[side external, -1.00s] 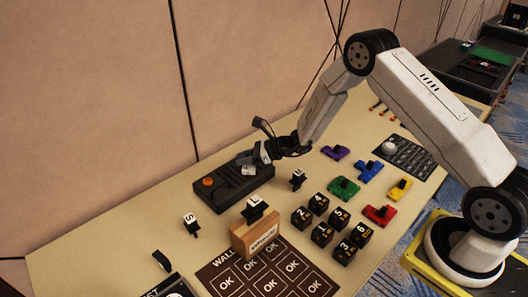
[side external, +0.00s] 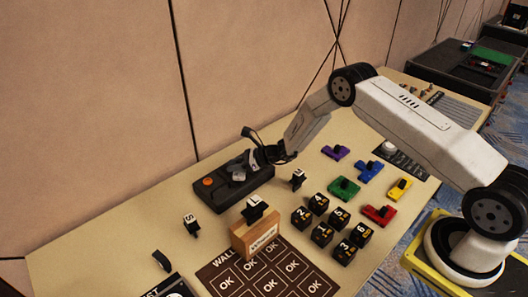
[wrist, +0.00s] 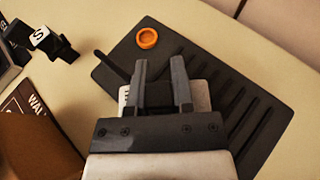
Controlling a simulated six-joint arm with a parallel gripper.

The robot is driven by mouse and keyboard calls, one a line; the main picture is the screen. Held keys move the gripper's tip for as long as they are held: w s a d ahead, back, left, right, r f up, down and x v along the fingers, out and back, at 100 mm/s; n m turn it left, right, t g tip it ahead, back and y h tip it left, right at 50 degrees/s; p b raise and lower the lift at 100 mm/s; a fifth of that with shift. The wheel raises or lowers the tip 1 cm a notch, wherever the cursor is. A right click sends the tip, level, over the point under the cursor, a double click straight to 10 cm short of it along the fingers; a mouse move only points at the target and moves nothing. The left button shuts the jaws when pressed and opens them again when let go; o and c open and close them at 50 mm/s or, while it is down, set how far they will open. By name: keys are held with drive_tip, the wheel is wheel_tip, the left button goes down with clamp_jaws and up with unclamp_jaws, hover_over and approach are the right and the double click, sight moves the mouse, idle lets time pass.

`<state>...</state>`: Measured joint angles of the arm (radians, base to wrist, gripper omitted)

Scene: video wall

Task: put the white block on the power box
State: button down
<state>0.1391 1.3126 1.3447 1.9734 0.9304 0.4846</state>
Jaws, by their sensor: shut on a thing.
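The power box (side external: 222,198) is a dark, ribbed, flat box with an orange button, lying near the wall. It also fills much of the wrist view (wrist: 245,125). My gripper (side external: 243,163) is over it, shut on the white block (side external: 238,174). In the wrist view my gripper (wrist: 160,75) has its two fingers on either side of the block's dark knob, and part of the white block (wrist: 203,92) shows beside them. The block is over the box's middle; I cannot tell whether it touches the top. The gripper hides much of it.
A white-topped S piece (side external: 190,222) stands to the left and another white-topped piece (side external: 298,177) to the right. An L piece (side external: 255,207) stands on a wooden block (side external: 252,238) in front. Several black numbered cubes and coloured pieces lie to the right.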

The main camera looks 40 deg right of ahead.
sight(235, 173)
drive_tip(key=shift+f, duration=1.65)
drive_tip(key=shift+f, duration=0.1)
drive_tip(key=shift+c, duration=2.4)
unclamp_jaws()
drive_tip(key=shift+s+d+r, duration=0.25)
drive_tip(key=shift+d+r, duration=0.1)
drive_tip(key=v, duration=1.1)
drive_tip(key=shift+f, duration=0.1)
